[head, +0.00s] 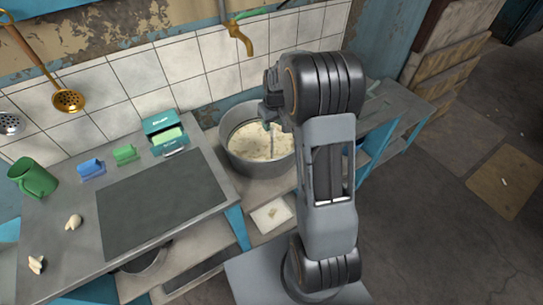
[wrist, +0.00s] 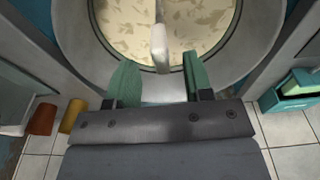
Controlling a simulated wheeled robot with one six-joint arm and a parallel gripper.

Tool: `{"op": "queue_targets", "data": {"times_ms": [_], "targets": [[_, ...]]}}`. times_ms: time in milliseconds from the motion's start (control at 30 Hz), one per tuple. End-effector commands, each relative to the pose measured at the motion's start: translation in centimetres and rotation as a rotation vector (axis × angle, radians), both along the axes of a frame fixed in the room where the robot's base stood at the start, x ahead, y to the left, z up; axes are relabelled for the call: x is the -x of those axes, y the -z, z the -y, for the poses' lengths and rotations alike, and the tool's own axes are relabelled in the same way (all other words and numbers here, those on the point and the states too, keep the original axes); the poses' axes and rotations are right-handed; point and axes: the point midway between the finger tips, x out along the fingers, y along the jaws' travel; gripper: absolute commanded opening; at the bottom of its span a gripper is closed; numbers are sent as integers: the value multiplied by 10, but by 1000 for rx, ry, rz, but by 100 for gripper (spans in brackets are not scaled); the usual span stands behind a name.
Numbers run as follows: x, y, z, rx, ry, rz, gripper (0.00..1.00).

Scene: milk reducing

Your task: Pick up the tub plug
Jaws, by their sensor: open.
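The tub (head: 232,150) is a round grey metal vat of cream liquid with pale flakes, standing right of the counter. Its rim also shows in the wrist view (wrist: 232,75). The tub plug appears to be the pale upright rod (wrist: 159,42) rising from the liquid; its lower end is hidden. A thin rod also shows in the head view (head: 271,143). My gripper (wrist: 157,80) is open with green fingertips, over the tub. The rod's near end shows between the fingertips, apart from both. In the head view my gripper (head: 269,112) is partly hidden by my arm.
A brass tap (head: 240,38) hangs from the tiled wall behind the tub. The counter (head: 220,183) holds a teal box (head: 160,124), a green mug (head: 34,179), and blue and green blocks. A white tray (head: 271,214) lies on a lower shelf in front.

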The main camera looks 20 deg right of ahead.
Motion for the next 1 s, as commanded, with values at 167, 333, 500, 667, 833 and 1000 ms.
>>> {"op": "queue_targets", "data": {"times_ms": [167, 333, 500, 667, 833, 1000], "targets": [[-3, 22, -2, -1, 0, -2, 47], [-5, 31, -2, 0, 0, 0, 47], [-5, 31, -1, 0, 0, 1, 47], [-5, 31, -1, 0, 0, 1, 36], [-5, 31, -1, 0, 0, 1, 20], [-5, 31, -1, 0, 0, 1, 4]]}}
